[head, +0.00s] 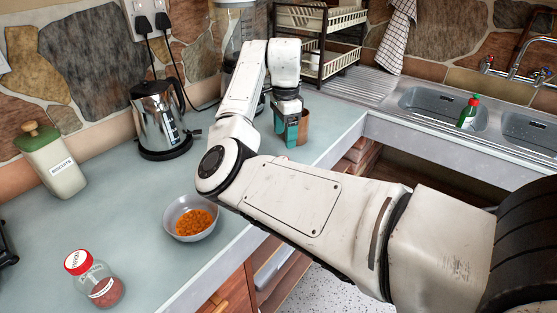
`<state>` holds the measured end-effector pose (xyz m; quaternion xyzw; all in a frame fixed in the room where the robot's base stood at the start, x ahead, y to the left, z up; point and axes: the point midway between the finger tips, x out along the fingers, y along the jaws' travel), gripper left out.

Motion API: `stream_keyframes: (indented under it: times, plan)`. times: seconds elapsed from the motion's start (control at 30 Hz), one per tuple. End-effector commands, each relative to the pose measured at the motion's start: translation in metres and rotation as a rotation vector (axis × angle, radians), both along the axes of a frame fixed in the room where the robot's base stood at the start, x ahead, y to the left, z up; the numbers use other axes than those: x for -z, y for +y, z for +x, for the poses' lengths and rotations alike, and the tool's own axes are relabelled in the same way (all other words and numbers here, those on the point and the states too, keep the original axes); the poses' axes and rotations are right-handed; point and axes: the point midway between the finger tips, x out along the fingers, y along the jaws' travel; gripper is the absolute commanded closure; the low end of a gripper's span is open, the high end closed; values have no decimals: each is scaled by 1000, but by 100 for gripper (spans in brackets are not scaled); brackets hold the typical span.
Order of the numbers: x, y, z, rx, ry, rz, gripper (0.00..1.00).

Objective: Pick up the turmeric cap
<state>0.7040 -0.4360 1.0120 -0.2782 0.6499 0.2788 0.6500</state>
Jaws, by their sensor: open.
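I cannot make out a turmeric cap for certain. A glass jar (102,288) of dark red contents stands at the lower left with a red cap (78,262) on it; its label is too small to read surely. My gripper (287,143) points down over the back part of the counter, far from that jar, and is open. A brown container (304,126) shows right behind or beside my gripper, partly hidden by it; I cannot tell whether they touch. My arm hides part of the counter.
A grey bowl (172,219) of orange pieces sits near the counter's front edge. A kettle (151,110), a biscuits tin (48,160) and a dish rack (335,58) stand at the back. A green bottle with a red top (467,113) is at the sink (428,101).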

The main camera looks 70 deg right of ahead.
Motion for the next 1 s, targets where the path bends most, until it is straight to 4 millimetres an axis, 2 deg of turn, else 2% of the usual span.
stream_keyframes:
  times: [0.1,0.37,0.63,0.73,0.97,1.0]
  plan:
    - [17,0,0,-1,2,1,27]
    - [36,1,0,-3,1,1,27]
    - [73,2,0,-3,1,1,27]
    - [79,2,0,-2,-1,1,27]
    - [80,1,0,-2,0,0,27]
    - [80,1,0,-2,-1,-1,31]
